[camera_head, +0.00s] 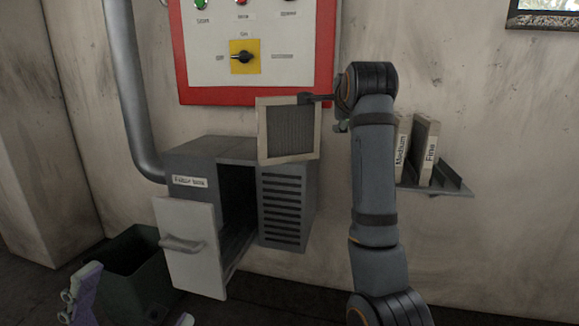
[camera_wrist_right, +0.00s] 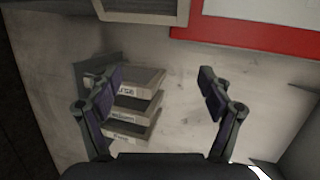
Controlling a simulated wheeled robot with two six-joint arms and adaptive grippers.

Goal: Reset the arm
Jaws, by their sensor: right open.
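My right arm rises through the middle right of the head view and bends at the top. Its gripper (camera_head: 325,110) is partly hidden behind the arm, close to the upper right corner of a framed grey filter (camera_head: 289,131) in the picture. In the right wrist view the right gripper (camera_wrist_right: 160,78) is open with nothing between its fingers. The filter's edge shows at the top of that view (camera_wrist_right: 145,10), outside the jaws. My left gripper (camera_head: 135,305) is at the lower left of the head view, cut by the frame, with its purple-padded fingers apart.
The grey housing (camera_head: 208,149) on the wall has its door (camera_head: 190,240) swung open. A dark green bin (camera_head: 135,265) stands below. A shelf (camera_head: 455,188) at right holds labelled filters; Medium (camera_head: 402,150) and Fine (camera_head: 428,150) show. A red-framed control panel (camera_head: 205,70) is above.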

